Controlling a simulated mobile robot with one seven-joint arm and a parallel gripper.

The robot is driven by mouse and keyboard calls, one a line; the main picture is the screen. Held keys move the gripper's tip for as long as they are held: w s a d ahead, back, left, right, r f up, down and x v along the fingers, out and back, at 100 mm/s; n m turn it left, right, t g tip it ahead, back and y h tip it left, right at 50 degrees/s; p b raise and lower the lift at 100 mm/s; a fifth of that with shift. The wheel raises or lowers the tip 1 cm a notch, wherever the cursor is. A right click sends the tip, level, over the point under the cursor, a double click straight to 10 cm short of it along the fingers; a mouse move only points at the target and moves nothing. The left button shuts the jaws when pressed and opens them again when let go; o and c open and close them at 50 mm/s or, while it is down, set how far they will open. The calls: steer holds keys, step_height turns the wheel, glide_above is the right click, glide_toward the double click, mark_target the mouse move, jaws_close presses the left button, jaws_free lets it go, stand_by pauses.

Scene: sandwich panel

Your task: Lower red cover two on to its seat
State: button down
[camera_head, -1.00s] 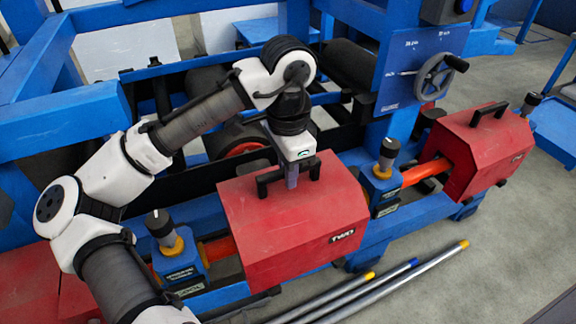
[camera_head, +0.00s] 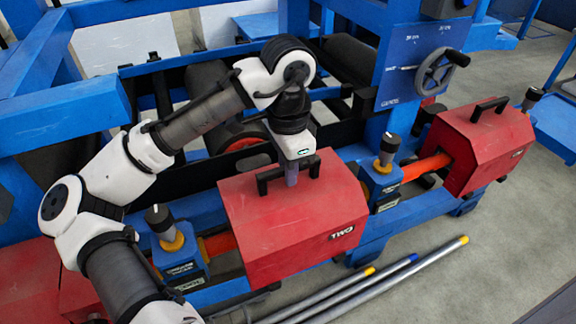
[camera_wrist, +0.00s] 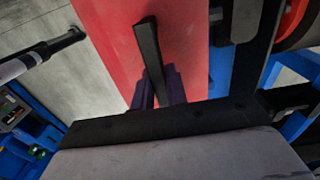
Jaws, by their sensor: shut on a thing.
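Red cover two (camera_head: 290,230), marked TWO on its end, sits over the orange-red shaft (camera_head: 219,245) in the middle of the head view. My gripper (camera_head: 291,176) is above it, shut on the cover's black handle (camera_head: 268,181). In the wrist view the two fingertips (camera_wrist: 160,93) close on the handle bar (camera_wrist: 149,50), with the red top of the cover (camera_wrist: 105,25) beneath. The cover looks about level. Its underside is hidden, so I cannot tell whether it touches its seat.
Blue blocks with black knobs stand left (camera_head: 180,245) and right (camera_head: 383,175) of the cover. Another red cover (camera_head: 475,150) is at the right. Several metal poles (camera_head: 370,285) lie on the floor in front. The blue frame and rollers stand behind.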

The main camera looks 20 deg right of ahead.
steer(key=shift+s+f, duration=0.1)
steer(key=shift+f, duration=0.1)
stand_by(0.4)
steer(key=c, duration=1.3)
jaws_free()
steer(key=shift+r, duration=0.1)
step_height(320, 180, up, 14)
steer(key=shift+f+p, duration=0.15)
steer(key=shift+p, duration=0.25)
step_height(320, 180, up, 8)
steer(key=p, duration=0.9)
